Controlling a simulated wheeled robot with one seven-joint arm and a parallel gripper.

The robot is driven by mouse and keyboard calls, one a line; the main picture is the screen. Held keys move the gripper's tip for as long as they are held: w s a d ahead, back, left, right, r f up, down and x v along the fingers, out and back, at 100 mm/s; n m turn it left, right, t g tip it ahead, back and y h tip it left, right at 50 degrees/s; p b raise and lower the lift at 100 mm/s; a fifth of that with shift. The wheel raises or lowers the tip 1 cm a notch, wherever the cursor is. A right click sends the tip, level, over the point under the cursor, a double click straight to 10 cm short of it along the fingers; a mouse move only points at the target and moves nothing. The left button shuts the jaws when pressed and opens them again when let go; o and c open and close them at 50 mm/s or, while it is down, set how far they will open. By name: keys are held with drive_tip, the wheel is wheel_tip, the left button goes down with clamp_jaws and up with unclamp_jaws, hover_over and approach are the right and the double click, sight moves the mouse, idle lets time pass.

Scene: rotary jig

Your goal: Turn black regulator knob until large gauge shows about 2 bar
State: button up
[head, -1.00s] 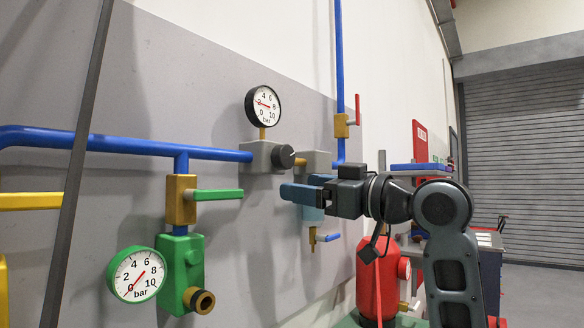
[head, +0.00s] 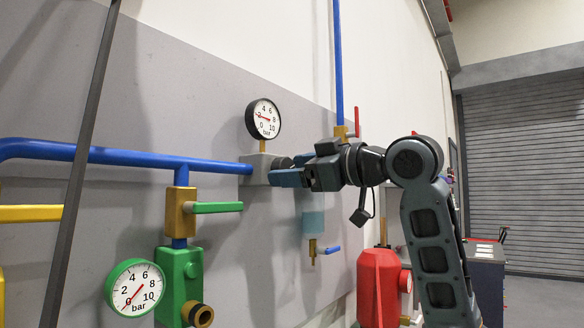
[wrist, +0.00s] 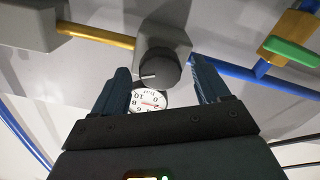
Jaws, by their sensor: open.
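The black regulator knob (wrist: 158,68) sits on a grey regulator block (head: 257,170) on the blue pipe; in the head view it is partly hidden by my gripper (head: 284,170). In the wrist view my open gripper (wrist: 160,74) has one finger on each side of the knob, with gaps visible. A white mark on the knob points left there. The round gauge above the regulator (head: 264,118) has a red needle pointing left, near 2. It appears upside down in the wrist view (wrist: 148,101). A second gauge (head: 135,287), on a green block, has its needle near 0.
A green-handled valve (head: 216,207) is left of the regulator. A blue bowl (head: 313,222) with a small blue-handled drain hangs below my gripper. A red tank (head: 379,285) stands lower right. A dark diagonal bar (head: 84,150) crosses the left.

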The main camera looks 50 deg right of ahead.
drive_tip(key=shift+w, duration=0.45)
drive_tip(key=shift+c, duration=0.2)
drive_tip(key=c, duration=1)
drive_tip(key=shift+m+p, duration=0.45)
drive_tip(key=shift+m, duration=0.25)
drive_tip(key=o, duration=1)
drive_tip(key=shift+o, duration=0.2)
